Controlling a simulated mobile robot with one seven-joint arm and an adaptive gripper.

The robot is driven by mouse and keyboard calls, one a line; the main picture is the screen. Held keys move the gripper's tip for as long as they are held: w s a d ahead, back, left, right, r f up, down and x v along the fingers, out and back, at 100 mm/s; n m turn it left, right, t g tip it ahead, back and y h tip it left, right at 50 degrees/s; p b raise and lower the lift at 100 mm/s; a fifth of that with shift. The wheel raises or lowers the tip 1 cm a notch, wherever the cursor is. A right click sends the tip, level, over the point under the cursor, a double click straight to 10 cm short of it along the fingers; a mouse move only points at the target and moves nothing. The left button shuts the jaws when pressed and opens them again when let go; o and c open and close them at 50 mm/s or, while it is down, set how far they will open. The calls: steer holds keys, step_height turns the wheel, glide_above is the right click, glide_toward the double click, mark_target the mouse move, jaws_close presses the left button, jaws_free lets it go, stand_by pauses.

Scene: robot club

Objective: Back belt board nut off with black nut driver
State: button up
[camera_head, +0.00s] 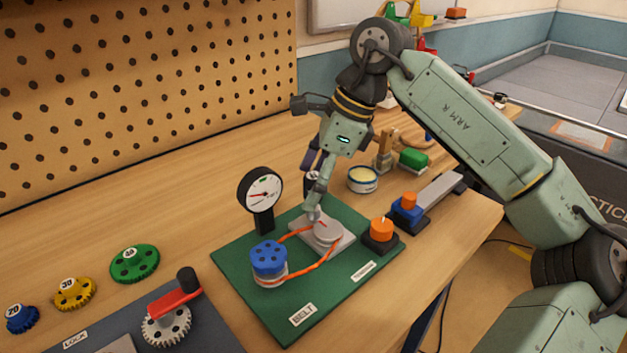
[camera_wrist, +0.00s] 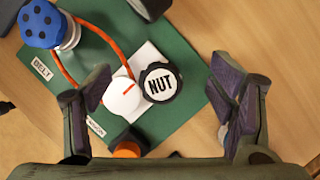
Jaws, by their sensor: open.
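The green belt board (camera_head: 290,322) lies on the bench; it also shows in the wrist view (camera_wrist: 190,100). An orange belt (camera_head: 318,263) runs from a blue pulley (camera_head: 268,256) to a pale disc (camera_wrist: 122,97) with a red mark on a light plate. The black nut driver's round top (camera_wrist: 161,83), marked NUT, shows beside the pale disc over the plate. My gripper (camera_head: 317,208) points down above the board. In the wrist view its fingers (camera_wrist: 165,95) are apart on either side of the driver top, not visibly touching it. The nut is hidden.
A black dial gauge (camera_head: 262,193) stands at the board's left back. An orange knob (camera_head: 381,230) is at its right. A tin (camera_head: 362,180), a green block (camera_head: 413,158) and a blue-orange part (camera_head: 407,209) stand beyond.

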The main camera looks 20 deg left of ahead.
steer(key=shift+d+f+m+t+b, duration=0.1)
steer(key=shift+f+m+t+b, duration=0.25)
steer(key=shift+m+b, duration=0.3)
steer(key=m+t+b, duration=0.1)
steer(key=m, duration=0.1)
steer(key=m+b, duration=0.2)
steer(key=shift+m+t, duration=0.35)
steer(key=m+b, duration=0.1)
steer(key=m, duration=0.1)
steer(key=m+t+h+b, duration=0.1)
steer(key=m+b, duration=0.1)
steer(key=shift+m+t, duration=0.3)
steer(key=shift+r+m, duration=0.3)
steer(key=shift+m, duration=0.6)
steer(key=shift+c, duration=0.3)
